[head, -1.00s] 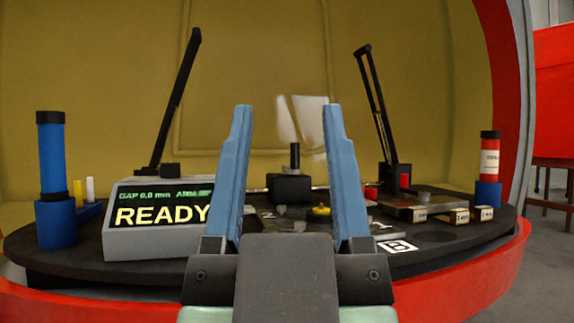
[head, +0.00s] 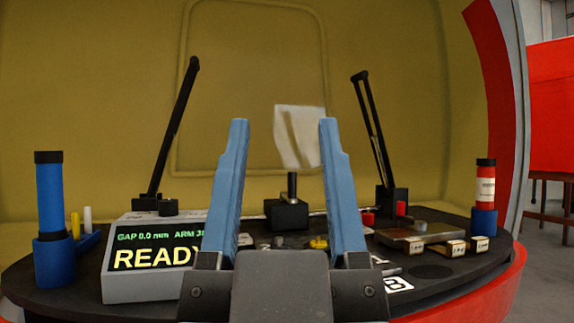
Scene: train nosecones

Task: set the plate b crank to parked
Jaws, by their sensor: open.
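My gripper (head: 283,124) is open and empty, its two blue fingers pointing up in front of the console. A white label with a dark letter, apparently B, (head: 398,284) lies on the dark round table, right of my gripper. A yellow knob (head: 318,242) and a small grey piece (head: 280,241) show between my fingers, near the table's middle. I cannot tell which part is the plate B crank, or its setting. My fingers and palm hide part of the table.
A display box reading READY (head: 150,258) stands left. A blue cylinder (head: 50,200) is at far left, a red-and-white one (head: 485,180) at far right. Two tall black arms (head: 178,120) (head: 372,125) and a black block with a post (head: 288,213) stand behind. Small labelled blocks (head: 447,249) sit right.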

